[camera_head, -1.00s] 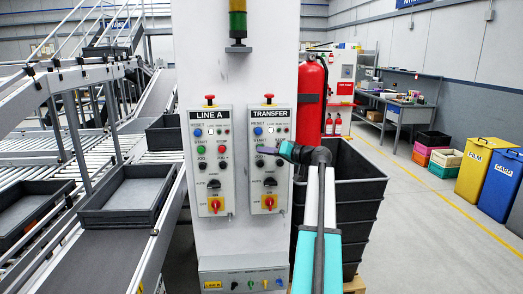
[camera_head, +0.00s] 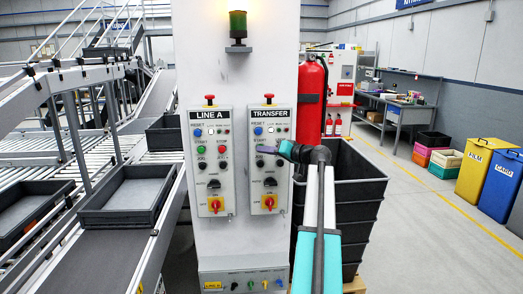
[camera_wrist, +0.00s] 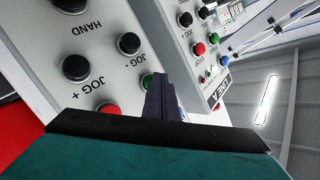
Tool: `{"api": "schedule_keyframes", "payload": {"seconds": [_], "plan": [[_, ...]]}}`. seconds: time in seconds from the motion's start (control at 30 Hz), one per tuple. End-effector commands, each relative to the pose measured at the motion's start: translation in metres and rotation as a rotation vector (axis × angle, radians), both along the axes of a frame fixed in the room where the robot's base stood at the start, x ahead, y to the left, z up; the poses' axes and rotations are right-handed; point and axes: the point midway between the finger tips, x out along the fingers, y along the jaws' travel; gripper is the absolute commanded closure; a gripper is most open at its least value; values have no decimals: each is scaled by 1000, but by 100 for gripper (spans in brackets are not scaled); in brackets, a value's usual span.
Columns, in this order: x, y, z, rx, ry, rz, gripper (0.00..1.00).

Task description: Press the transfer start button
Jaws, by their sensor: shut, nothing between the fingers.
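The TRANSFER panel (camera_head: 286,177) is the right of two grey button panels on a white column. My gripper (camera_head: 260,149) is shut and empty, with its tip at the panel's START position, just below the START label. In the head view it covers the button there. In the wrist view the green start button (camera_wrist: 147,81) shows partly behind the shut fingers (camera_wrist: 163,98). Whether the tip touches it I cannot tell. The red stop button (camera_wrist: 108,110) lies beside the fingers, partly hidden by the gripper body.
The LINE A panel (camera_head: 226,177) hangs close to the left with similar buttons. Black JOG buttons (camera_wrist: 76,68) are near my fingers. A red emergency button (camera_head: 269,100) tops the TRANSFER panel. A fire extinguisher (camera_head: 312,92) and stacked dark crates (camera_head: 352,215) stand to the right.

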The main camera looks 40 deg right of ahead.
Motion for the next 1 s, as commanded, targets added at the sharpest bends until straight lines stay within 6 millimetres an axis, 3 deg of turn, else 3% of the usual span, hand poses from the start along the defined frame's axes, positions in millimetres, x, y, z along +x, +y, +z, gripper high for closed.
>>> {"api": "schedule_keyframes", "payload": {"seconds": [0.47,1.0], "plan": [[0,-1,0,0,0,-1,100],[-15,12,-1,0,0,-1,100]]}}
